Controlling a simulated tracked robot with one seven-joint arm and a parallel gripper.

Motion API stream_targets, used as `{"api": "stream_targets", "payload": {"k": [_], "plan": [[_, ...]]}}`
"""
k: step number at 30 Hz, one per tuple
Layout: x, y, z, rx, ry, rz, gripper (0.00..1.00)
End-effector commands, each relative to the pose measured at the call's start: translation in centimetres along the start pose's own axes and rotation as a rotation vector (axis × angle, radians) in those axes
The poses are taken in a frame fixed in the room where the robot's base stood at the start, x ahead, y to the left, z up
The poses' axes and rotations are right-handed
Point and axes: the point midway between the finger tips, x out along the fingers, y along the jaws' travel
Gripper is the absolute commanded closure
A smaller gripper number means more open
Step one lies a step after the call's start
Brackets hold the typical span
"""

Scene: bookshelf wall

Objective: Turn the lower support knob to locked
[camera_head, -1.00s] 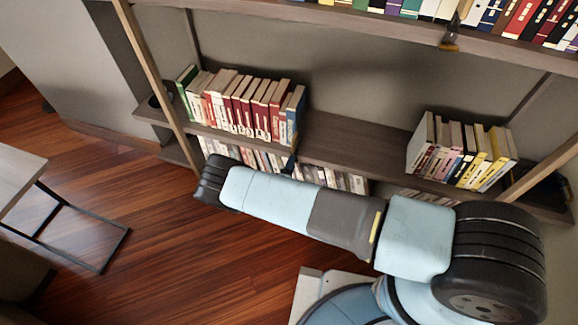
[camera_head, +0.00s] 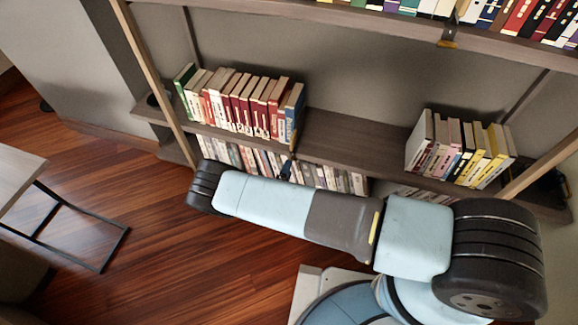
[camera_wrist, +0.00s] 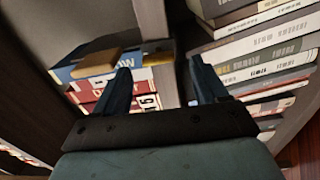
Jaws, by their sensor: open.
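In the wrist view, my gripper (camera_wrist: 160,65) is open, its two dark blue fingers apart and pointing at the shelf. A tan, bar-like piece (camera_wrist: 96,62), which looks like the lower support knob, lies mostly left of the left finger. A smaller tan part shows just right of that fingertip; I cannot tell whether the finger touches it. In the head view, a small dark fitting with a yellowish spot (camera_head: 292,157) sits at the lower shelf's front edge, partly hidden by my arm. A similar fitting (camera_head: 448,36) hangs at the upper shelf edge.
Red and blue books (camera_wrist: 88,88) are close behind the left finger, and a stack of pale books (camera_wrist: 262,62) is near the right finger. The lower shelf board (camera_head: 345,140) has a clear stretch between book rows. A table (camera_head: 18,172) stands left on the wooden floor.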

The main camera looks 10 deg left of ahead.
Motion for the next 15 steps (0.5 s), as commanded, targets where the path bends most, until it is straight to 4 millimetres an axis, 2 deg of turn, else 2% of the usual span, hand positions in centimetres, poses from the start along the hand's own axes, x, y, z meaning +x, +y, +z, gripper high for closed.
{"api": "stream_targets", "payload": {"k": [1,9,15], "plan": [[-1.1,0.0,-0.1,0.0,0.002,-0.001,0.28],[-6.3,-0.1,-0.1,-0.001,0.002,-0.003,0.28],[-8.9,-0.1,0.0,0.0,0.001,-0.002,0.28]]}}
